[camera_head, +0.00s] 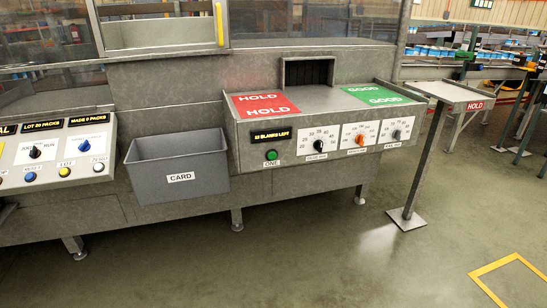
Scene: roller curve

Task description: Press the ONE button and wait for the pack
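The ONE button (271,154) is a round green button on the front panel, with a label reading ONE below it. A dark display (271,134) above it reads "32 BLANKS LEFT" as best I can tell. The dark chute opening (307,72) sits at the back of the shelf, between a red HOLD area (263,105) and a green GOOD area (376,96). No pack shows on the shelf. Neither of my grippers is in view.
A grey CARD bin (178,172) hangs left of the panel. Knobs fill the panel right of the button. Another control panel (60,155) stands far left. A HOLD stand (445,95) on a post is at right. The floor in front is clear.

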